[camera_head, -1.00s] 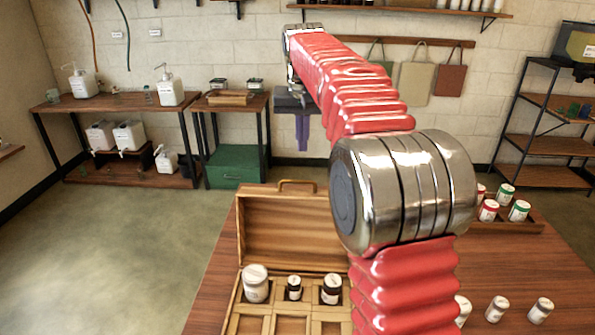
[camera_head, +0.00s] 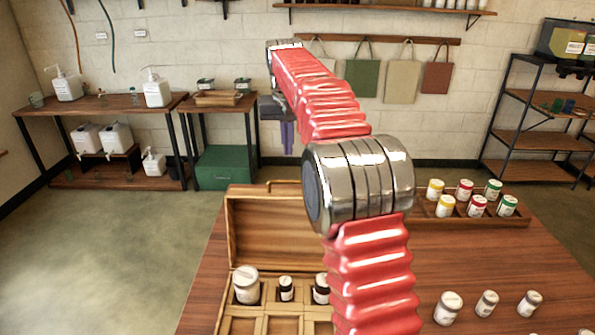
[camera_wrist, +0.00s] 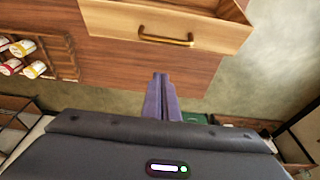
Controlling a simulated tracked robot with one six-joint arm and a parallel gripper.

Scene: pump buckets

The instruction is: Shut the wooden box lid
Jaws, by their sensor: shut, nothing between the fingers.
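The wooden box (camera_head: 240,322) stands on the table with its lid (camera_head: 262,232) open and upright at the back. A handle (camera_head: 284,183) sits on the lid's top edge. In the wrist view the lid (camera_wrist: 110,22) is at the top, with its brass-coloured handle (camera_wrist: 165,40). My gripper (camera_head: 287,136) hangs with purple fingers pointing down, beyond the lid in the head view. In the wrist view my gripper (camera_wrist: 160,78) is shut and empty, its tips below the handle in the picture and apart from it. My red arm hides the box's right side.
Inside the box are a white jar (camera_head: 246,285) and dark jars (camera_head: 286,288). Loose white jars (camera_head: 448,307) stand on the table (camera_head: 480,255) at right. A wooden tray (camera_head: 510,221) holds several coloured-lid jars.

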